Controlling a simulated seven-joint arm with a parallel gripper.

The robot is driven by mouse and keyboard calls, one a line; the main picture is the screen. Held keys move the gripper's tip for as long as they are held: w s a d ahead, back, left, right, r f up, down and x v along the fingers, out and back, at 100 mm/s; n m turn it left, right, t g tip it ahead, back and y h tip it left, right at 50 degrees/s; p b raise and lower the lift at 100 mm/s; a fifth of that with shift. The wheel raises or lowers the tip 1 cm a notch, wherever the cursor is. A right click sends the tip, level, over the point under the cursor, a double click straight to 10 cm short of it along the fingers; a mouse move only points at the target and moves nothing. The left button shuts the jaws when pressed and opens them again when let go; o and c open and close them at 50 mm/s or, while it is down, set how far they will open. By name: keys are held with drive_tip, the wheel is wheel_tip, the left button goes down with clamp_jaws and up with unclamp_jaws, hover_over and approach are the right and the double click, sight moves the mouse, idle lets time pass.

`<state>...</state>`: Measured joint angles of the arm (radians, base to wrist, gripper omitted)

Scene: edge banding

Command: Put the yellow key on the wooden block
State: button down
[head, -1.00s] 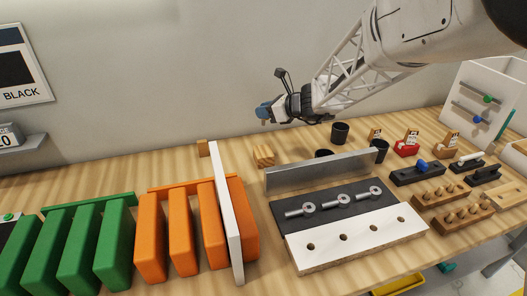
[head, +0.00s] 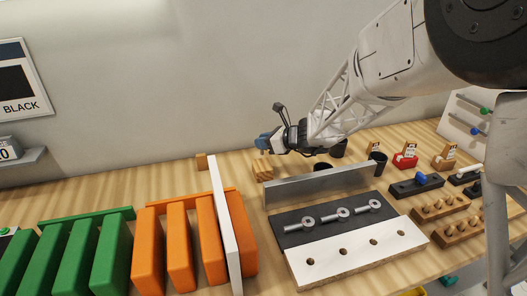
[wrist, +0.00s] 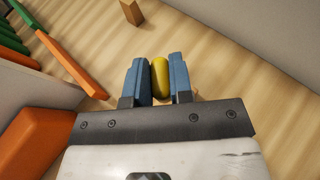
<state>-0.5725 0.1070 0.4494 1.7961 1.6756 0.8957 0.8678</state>
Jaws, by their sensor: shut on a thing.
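My gripper (head: 265,142) is shut on the yellow key (wrist: 160,78). The key shows between the blue fingers in the wrist view, as a rounded yellow piece. In the head view the key is too small to make out clearly. A light wooden block (head: 262,170) with grooves stands on the table behind the grey metal plate, and my gripper is just above it. Whether the key touches this block cannot be told. A smaller, darker wooden block (head: 201,161) stands further left; a small block also shows in the wrist view (wrist: 131,12).
A white upright board (head: 224,230) and orange dividers (head: 180,245) stand to the left. The metal plate (head: 320,186) stands in front, beside a dark panel with bolts (head: 335,217). Black cups (head: 377,162) stand to the right. The wall is close behind.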

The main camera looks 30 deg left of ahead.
drive_tip(key=shift+f, duration=1.85)
drive_tip(key=shift+f, duration=0.1)
drive_tip(key=c, duration=1)
unclamp_jaws()
drive_tip(key=v, duration=1.2)
